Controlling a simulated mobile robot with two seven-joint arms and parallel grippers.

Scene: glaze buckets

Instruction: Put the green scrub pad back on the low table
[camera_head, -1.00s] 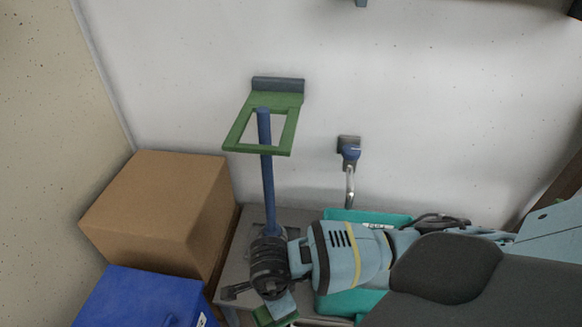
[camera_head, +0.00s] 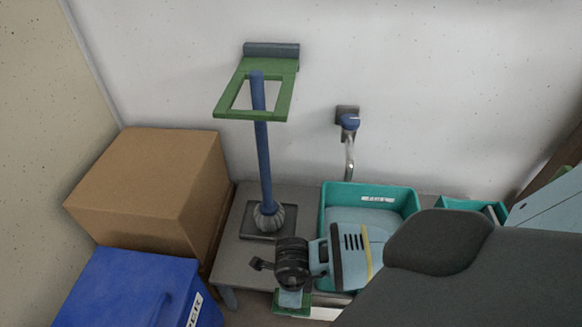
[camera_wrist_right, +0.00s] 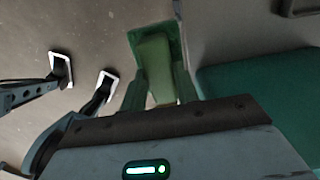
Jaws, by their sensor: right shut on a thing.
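My right gripper (camera_head: 291,301) is low at the front edge of the low grey table (camera_head: 249,274), in front of the blue stand. It is shut on the green scrub pad (camera_wrist_right: 157,68), which shows between its fingers in the right wrist view. A darker green surface (camera_wrist_right: 141,36) lies behind the pad there; I cannot tell what it is. In the head view green (camera_head: 278,308) shows below the gripper, partly hidden by the wrist. Whether the pad touches the table is not clear. My left gripper is not in view.
A cardboard box (camera_head: 150,190) and blue bin (camera_head: 125,290) are at left. The tabletop around the post base is bare.

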